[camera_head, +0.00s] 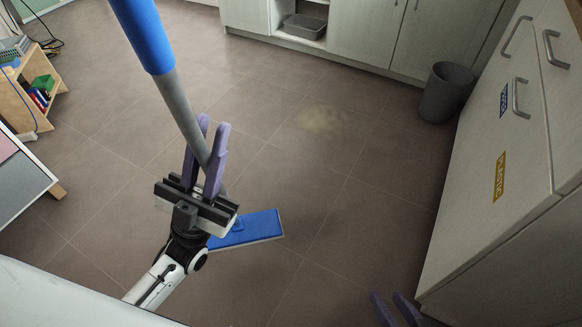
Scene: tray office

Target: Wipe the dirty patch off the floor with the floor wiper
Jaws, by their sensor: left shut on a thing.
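The floor wiper has a grey pole with a blue grip (146,36) and a flat blue head (249,231). The pole leans, with its top toward the upper left, and the head is down at the floor. My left gripper (207,143) is shut on the pole below the blue grip, with its purple fingers on either side. The dirty patch (324,121) is a pale yellowish smudge on the brown tiles, up and to the right of the wiper head and apart from it. My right gripper (396,309) shows only its purple fingertips at the bottom edge; they look apart with nothing between them.
A grey bin (446,92) stands right of the patch by the cabinets. A tall cabinet (500,150) with a yellow label lines the right side. Low cabinets (362,38) run along the back. A wooden shelf unit (22,95) is at the left. The floor between head and patch is clear.

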